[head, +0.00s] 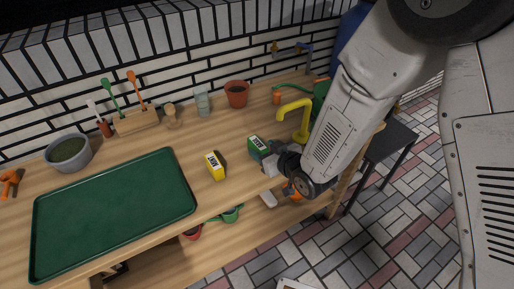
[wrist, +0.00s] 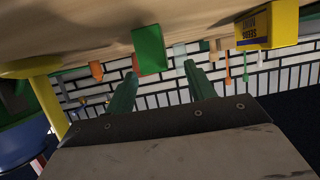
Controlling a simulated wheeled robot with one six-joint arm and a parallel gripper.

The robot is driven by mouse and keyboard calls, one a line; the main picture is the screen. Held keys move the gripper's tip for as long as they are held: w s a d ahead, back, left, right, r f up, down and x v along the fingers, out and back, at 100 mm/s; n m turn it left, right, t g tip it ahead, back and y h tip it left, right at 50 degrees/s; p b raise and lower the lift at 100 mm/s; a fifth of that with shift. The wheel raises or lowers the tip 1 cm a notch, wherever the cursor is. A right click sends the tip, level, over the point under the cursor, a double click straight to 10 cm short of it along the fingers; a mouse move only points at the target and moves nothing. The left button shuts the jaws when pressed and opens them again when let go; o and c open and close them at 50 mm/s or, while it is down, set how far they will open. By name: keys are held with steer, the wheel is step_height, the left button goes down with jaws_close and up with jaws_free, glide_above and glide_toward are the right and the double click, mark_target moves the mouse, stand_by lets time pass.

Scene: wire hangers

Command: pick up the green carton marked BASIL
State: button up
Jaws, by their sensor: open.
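The green carton (head: 258,145) stands on the wooden bench near its front edge; its pale label is too small to read surely. In the wrist view, which looks upside down, the green carton (wrist: 150,50) shows just beyond the fingertips, nearer the left finger. My gripper (head: 270,162) is beside the carton on its right in the head view. Its two green fingers (wrist: 160,72) are apart with nothing between them. The head view does not show clearly whether a finger touches the carton.
A yellow carton (head: 215,166) stands close by on the left; it also shows in the wrist view (wrist: 268,28). A green tray (head: 115,212) covers the left bench. A terracotta pot (head: 237,94) stands at the back.

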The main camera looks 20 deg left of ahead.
mark_target(262, 146)
steer(key=x, duration=0.5)
steer(key=shift+w+d+f, duration=0.15)
steer(key=c, duration=1)
steer(key=shift+c, duration=0.2)
